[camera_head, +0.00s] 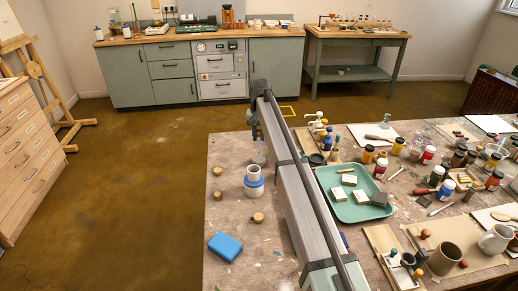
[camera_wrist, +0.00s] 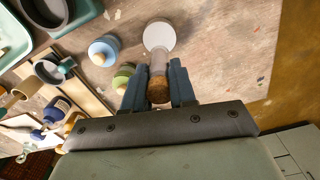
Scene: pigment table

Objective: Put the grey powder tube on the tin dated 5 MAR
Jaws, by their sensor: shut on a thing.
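In the wrist view my gripper (camera_wrist: 158,88) is shut on a corked tube (camera_wrist: 159,68), with the brown cork towards the camera and the greyish body pointing away. A pale round disc (camera_wrist: 159,36) lies beyond the tube's far end; I cannot tell whether they touch. In the head view my gripper (camera_head: 253,122) is at the table's far left part, and the tube is not clear there. No date is readable in either view, so I cannot tell which thing is the tin dated 5 MAR.
A green tray (camera_head: 345,212) with small blocks is right of my arm. Many jars crowd the right.

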